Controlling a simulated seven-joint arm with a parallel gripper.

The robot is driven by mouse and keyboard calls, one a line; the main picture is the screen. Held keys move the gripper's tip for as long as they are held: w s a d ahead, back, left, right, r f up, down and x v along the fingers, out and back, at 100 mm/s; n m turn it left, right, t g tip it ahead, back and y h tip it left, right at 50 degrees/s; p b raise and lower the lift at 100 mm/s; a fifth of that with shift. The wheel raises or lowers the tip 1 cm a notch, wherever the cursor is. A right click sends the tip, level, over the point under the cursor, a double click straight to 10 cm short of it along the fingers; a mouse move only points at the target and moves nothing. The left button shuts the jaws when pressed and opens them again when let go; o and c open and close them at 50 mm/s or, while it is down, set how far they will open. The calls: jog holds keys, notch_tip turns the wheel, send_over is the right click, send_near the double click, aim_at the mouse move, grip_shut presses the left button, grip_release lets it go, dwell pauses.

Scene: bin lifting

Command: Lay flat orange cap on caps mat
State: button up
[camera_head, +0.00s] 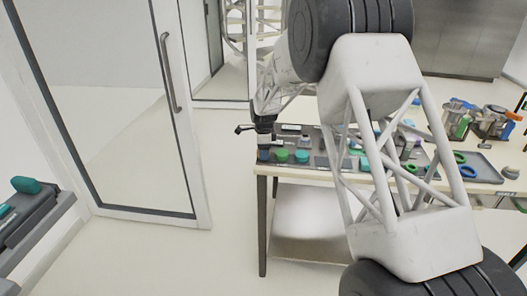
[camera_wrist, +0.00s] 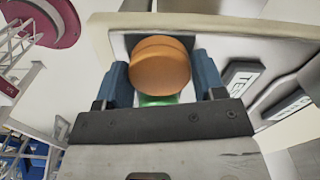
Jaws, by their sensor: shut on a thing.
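The orange cap (camera_wrist: 160,68) is held between the two blue fingers of my gripper (camera_wrist: 161,76) in the wrist view. Its round face is toward the camera. A green piece (camera_wrist: 158,100) shows just below the cap, partly hidden by the gripper body. In the head view my gripper (camera_head: 263,138) is over the left end of the table, and the orange cap cannot be made out there. Two green caps (camera_head: 301,156) sit on a dark mat (camera_head: 312,167) near the table's front left edge. I cannot tell for sure that this is the caps mat.
The table (camera_head: 340,175) holds green and blue rings (camera_head: 467,171) on a grey tray at the right. Metal containers (camera_head: 489,122) with tools stand behind. Dark label plates (camera_wrist: 243,77) show in the wrist view. My arm hides the table's middle. A glass door (camera_head: 125,110) is at left.

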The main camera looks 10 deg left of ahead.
jog(key=shift+f, duration=0.3)
jog(key=o, duration=1)
jog(key=shift+r, duration=0.2)
notch_tip(320, 180, up, 12)
dwell(0.9)
